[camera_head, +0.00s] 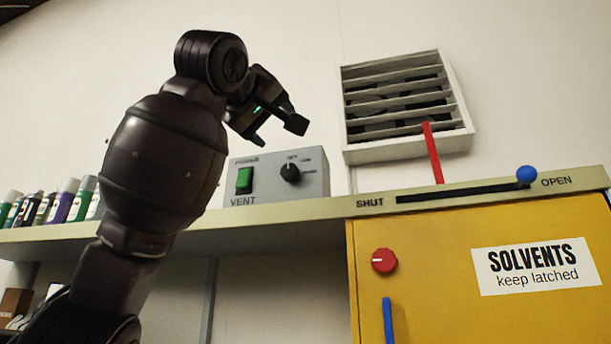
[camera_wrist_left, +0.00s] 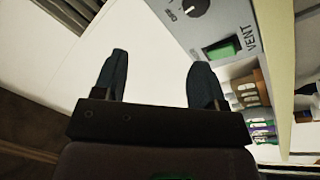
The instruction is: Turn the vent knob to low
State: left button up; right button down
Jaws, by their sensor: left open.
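The vent knob (camera_head: 290,173) is a small black dial on a grey control box (camera_head: 312,186) on the shelf, with small labels around its top and right. Its pointer seems to face up towards the OFF label, but it is too small to be sure. My left gripper (camera_head: 277,129) is open and empty, above and a little left of the knob, apart from it. In the left wrist view, the two fingers (camera_wrist_left: 159,66) are spread with nothing between them, and the knob (camera_wrist_left: 196,7) is at the top edge, beyond the right finger. My right gripper is not in view.
A green power switch (camera_head: 244,180) is left of the knob. Several bottles (camera_head: 58,203) stand on the shelf at left. A louvred vent (camera_head: 402,105), red lever (camera_head: 432,153) and blue-knobbed slider (camera_head: 526,175) are at right, above a yellow solvents cabinet (camera_head: 440,300) with a red dial (camera_head: 384,261).

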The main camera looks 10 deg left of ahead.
aim_at(288, 170)
pick_arm(q)
jog(key=w+f+n+p, duration=0.1)
jog(key=w, duration=0.2)
jog(key=w+f+n+g+p, duration=0.1)
jog(key=w, duration=0.3)
jog(key=w+n+g+y+p, duration=0.1)
jog(key=w+n, duration=0.1)
jog(key=w, duration=0.1)
jog(key=shift+w+a+f, duration=0.15)
jog(key=shift+f, duration=0.25)
jog(key=shift+w+p, duration=0.5)
jog(key=shift+w, duration=0.25)
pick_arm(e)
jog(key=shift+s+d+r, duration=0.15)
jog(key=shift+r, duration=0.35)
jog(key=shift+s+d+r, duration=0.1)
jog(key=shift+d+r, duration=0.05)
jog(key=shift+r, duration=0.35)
pick_arm(q)
jog(key=c, duration=0.9)
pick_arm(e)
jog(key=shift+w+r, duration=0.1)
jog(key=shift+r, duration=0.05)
